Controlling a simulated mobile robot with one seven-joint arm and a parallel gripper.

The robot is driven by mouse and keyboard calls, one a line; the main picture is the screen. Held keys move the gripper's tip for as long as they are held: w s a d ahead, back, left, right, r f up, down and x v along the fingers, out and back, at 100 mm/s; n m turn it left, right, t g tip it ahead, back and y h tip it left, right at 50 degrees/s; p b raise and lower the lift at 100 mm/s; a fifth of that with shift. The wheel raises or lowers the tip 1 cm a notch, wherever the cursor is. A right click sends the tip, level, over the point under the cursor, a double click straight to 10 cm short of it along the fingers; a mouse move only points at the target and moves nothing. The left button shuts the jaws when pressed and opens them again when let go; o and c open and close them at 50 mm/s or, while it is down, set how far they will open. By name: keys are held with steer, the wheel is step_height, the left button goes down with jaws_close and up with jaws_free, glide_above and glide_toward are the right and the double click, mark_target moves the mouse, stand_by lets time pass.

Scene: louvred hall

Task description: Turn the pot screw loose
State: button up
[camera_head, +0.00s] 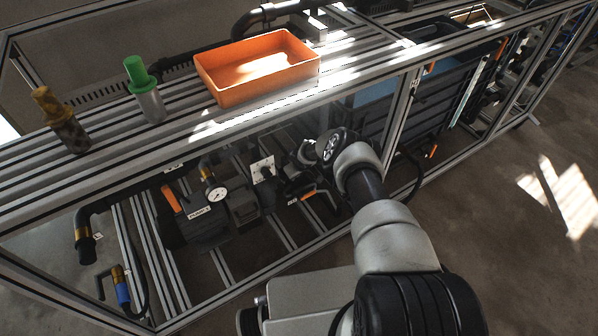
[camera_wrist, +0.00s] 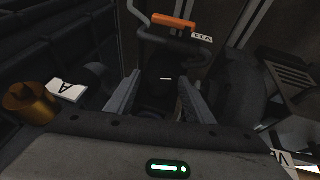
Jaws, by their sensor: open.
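In the wrist view, my gripper (camera_wrist: 160,84) is open, with one finger on each side of a dark part that carries a short white mark (camera_wrist: 167,78). This dark part may be the pot screw, but the shadow makes it hard to be sure. I cannot tell whether the fingers touch it. In the head view my arm reaches in under the slatted top of the frame, and its end hides the screw and most of my gripper.
An orange handle (camera_wrist: 173,20) with a white label lies just beyond my fingers. A brass part (camera_wrist: 28,102) is at the left. A pressure gauge (camera_head: 217,194) and dark pump (camera_head: 200,226) sit inside the frame. An orange tray (camera_head: 258,91) and green-capped bottle (camera_head: 147,98) stand on top.

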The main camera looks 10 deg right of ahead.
steer(key=c, duration=1)
steer(key=shift+c, duration=0.2)
steer(key=shift+s+a+r+p, duration=0.1)
steer(key=shift+r+p, duration=0.05)
steer(key=shift+p, duration=0.3)
steer(key=shift+a+h+p, duration=0.1)
steer(key=shift+h+p, duration=0.4)
steer(key=shift+p, duration=0.05)
steer(key=shift+a+n+t+h+p, duration=0.2)
steer(key=shift+n+t+h+p, duration=0.2)
steer(key=shift+t+h+p, duration=0.35)
steer(key=shift+s+a+f+t+h+b, duration=0.15)
steer(key=shift+f+t+h+b, duration=0.35)
steer(key=shift+h+b, duration=0.5)
steer(key=shift+n+t+h+b, duration=0.4)
steer(key=shift+h+b, duration=0.25)
steer(key=shift+h, duration=0.2)
steer(key=shift+r, duration=0.1)
